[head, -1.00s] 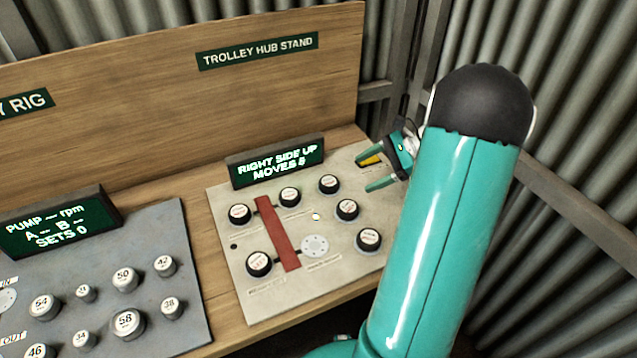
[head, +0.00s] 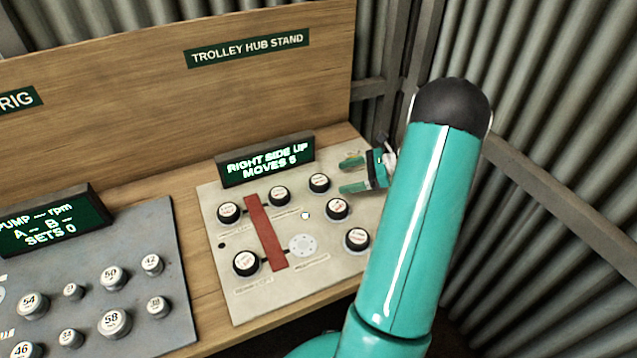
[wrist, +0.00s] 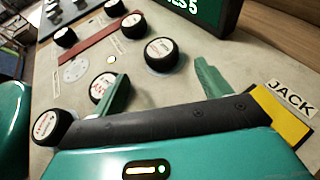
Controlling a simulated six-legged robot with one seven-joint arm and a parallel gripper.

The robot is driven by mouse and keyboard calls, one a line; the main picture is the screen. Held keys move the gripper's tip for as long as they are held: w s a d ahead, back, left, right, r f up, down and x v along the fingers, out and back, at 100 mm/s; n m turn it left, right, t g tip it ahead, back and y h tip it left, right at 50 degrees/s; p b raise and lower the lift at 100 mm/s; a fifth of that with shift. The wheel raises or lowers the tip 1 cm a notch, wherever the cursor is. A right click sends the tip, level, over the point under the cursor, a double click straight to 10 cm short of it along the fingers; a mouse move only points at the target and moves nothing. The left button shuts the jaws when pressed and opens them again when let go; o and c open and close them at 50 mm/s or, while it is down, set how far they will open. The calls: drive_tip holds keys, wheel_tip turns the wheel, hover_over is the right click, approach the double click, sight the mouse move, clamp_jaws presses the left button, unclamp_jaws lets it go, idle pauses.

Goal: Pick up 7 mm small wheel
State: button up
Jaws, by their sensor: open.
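Several black wheels with white labelled caps stand on the pale panel (head: 215,270) of the trolley hub stand. The print on the caps is too blurred to tell which is the 7 mm small wheel. My gripper (head: 345,177) is open and empty over the panel's right back part. It is just right of the back right wheel (head: 319,183) and the wheel (head: 336,208) in front of that. In the wrist view, the back right wheel (wrist: 162,52) lies ahead of the gap between my fingers. The other wheel (wrist: 103,87) is partly hidden by my left finger.
A red bar (head: 266,232) lies among the wheels, beside a white flange (head: 303,246). A display (head: 266,160) reading RIGHT SIDE UP MOVES 5 stands behind. The pump panel (head: 150,215) is left.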

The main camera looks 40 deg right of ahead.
sight(325, 180)
drive_tip(key=x, duration=0.7)
drive_tip(key=shift+d+f, duration=0.1)
drive_tip(key=c, duration=1.1)
